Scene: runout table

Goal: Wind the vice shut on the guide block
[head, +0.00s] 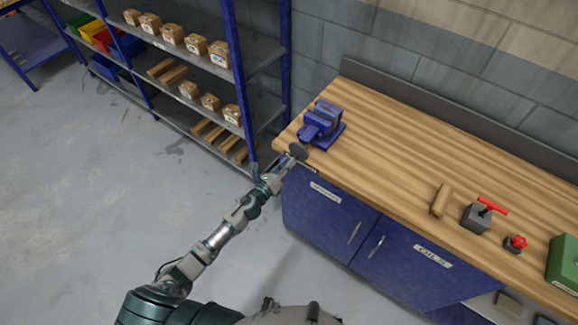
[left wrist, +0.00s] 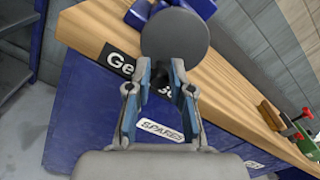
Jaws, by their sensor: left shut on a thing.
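The blue vice (head: 322,124) stands on the left end of the wooden bench. Its dark round handwheel (head: 298,151) faces the front edge and fills the top middle of the left wrist view (left wrist: 175,40). My left gripper (head: 287,162) is at the handwheel, its fingers (left wrist: 161,78) on either side of a dark part just below the disc; it is shut on the handwheel, though the exact contact is hard to see. No guide block can be made out between the vice jaws from here. My right gripper is not in view.
On the bench (head: 385,165) to the right are a wooden block (head: 441,200), a grey block with a red handle (head: 478,217), a red knob piece (head: 515,243) and a green box (head: 564,262). A blue shelf rack (head: 232,60) stands left of the bench.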

